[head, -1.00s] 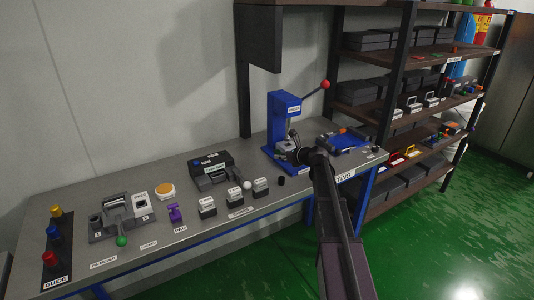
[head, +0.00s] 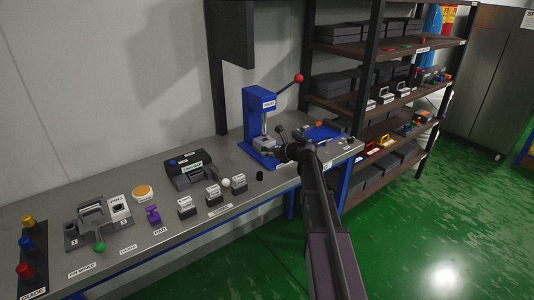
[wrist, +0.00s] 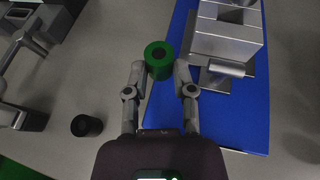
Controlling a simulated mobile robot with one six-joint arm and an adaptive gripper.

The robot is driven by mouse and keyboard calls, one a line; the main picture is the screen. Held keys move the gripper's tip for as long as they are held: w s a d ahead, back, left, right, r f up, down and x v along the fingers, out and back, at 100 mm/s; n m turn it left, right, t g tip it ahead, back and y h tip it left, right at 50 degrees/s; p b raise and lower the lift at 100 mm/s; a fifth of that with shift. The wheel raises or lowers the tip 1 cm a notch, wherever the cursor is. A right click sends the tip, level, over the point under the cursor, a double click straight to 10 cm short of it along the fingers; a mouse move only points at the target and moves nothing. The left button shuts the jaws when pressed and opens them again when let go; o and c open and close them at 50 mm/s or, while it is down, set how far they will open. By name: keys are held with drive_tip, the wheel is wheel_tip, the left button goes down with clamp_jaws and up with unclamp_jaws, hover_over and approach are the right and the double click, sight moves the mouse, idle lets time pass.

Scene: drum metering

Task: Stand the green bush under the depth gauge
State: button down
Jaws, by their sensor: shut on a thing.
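The green bush (wrist: 159,61) is a short green cylinder with a dark hole in its top. It sits between the fingertips of my gripper (wrist: 159,76), shut on it, in the wrist view. It appears over the left edge of the blue press base (wrist: 182,112), with the press's grey metal block (wrist: 226,40) to its right. In the head view my gripper (head: 282,143) is at the front right of the blue press (head: 260,112), and the bush cannot be made out there. I cannot tell for sure which fixture is the depth gauge; a black labelled device (head: 192,170) stands left of the press.
A small black cylinder (head: 260,176) stands on the bench in front of the press; it also shows in the wrist view (wrist: 87,126). Several grey labelled blocks (head: 213,195) and a white ball (head: 225,182) are further left. A blue tray (head: 322,131) lies right.

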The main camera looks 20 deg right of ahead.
drive_tip(key=shift+r, duration=0.15)
wheel_tip(320, 180, up, 10)
drive_tip(key=p, duration=1)
drive_tip(key=shift+f, duration=0.2)
